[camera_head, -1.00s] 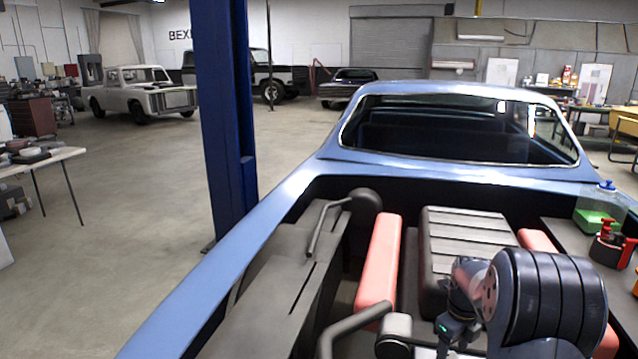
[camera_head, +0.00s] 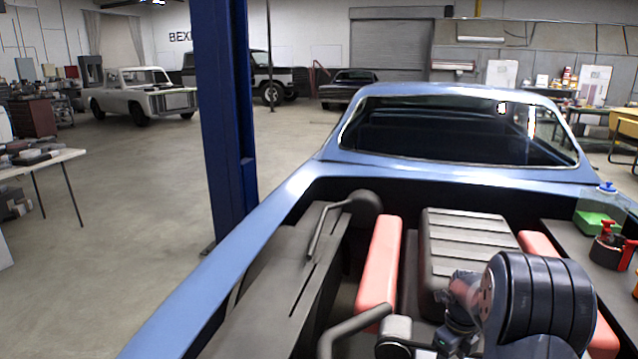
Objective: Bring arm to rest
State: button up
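My arm (camera_head: 535,305) shows at the lower right of the head view, a dark ribbed joint with smaller links to its left. It is over the open engine bay of the blue car. My gripper's fingertips cannot be made out, so I cannot tell whether it is open or shut or holds anything.
The blue car body (camera_head: 250,270) surrounds the engine (camera_head: 465,240) and its red covers (camera_head: 381,262). A blue post (camera_head: 222,120) rises at the left. Open floor (camera_head: 130,210) lies beyond.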

jog(key=n, duration=0.4)
jog(key=shift+r, duration=0.2)
jog(key=n, duration=0.4)
jog(key=shift+n, duration=0.4)
jog(key=n, duration=0.4)
jog(key=shift+n, duration=0.3)
jog(key=n, duration=0.4)
jog(key=shift+r, duration=0.85)
jog(key=shift+a+r, duration=0.1)
